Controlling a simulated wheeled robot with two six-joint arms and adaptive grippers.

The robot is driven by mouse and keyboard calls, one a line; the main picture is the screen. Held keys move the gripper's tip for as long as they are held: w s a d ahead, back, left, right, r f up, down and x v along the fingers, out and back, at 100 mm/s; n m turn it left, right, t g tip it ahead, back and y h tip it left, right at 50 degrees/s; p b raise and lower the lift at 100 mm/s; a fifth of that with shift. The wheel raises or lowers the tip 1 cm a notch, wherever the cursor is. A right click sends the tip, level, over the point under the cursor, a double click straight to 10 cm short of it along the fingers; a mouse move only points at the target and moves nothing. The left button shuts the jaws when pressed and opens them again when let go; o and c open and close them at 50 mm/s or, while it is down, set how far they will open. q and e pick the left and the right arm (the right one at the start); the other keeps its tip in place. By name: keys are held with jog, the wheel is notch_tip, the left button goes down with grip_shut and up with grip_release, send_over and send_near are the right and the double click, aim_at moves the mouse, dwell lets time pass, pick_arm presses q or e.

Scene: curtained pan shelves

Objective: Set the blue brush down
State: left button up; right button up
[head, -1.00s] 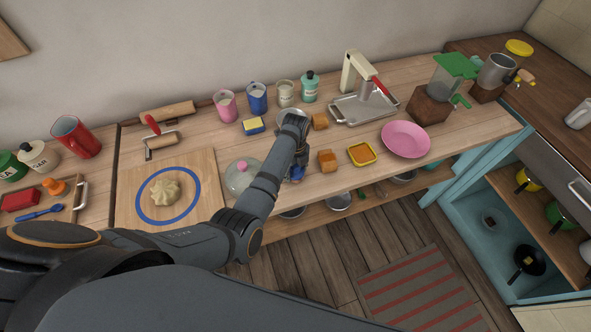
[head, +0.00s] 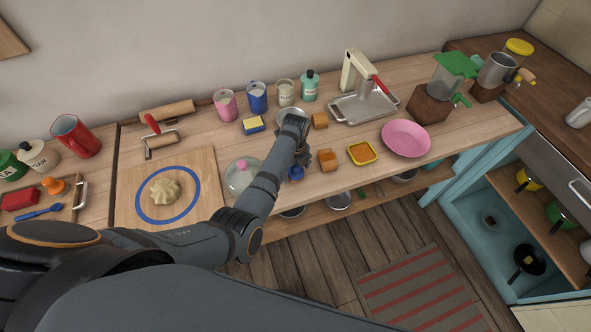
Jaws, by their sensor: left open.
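The blue brush (head: 296,174) stands at the front edge of the wooden counter (head: 335,187), just below my left gripper. Only its blue part shows, and the arm and fingers partly cover it. My left gripper (head: 304,160) is open and points down just above and behind the brush. I see no grip on the brush, though the fingers are small and partly hidden. My right gripper is not in view.
An orange-brown block (head: 327,160) sits close to the right of the gripper, with a yellow-rimmed dish (head: 362,153) and pink plate (head: 406,138) beyond. A glass lid (head: 240,177) is to the left. A bowl (head: 289,115) is partly behind the arm.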

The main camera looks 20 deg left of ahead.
pick_arm(q)
notch_tip(320, 180, up, 12)
jog(key=shift+r, duration=0.1)
dwell(0.5)
grip_shut()
dwell(0.4)
dwell(1.0)
jog(key=shift+r+p, duration=1.4)
jog(key=shift+r, duration=1.5)
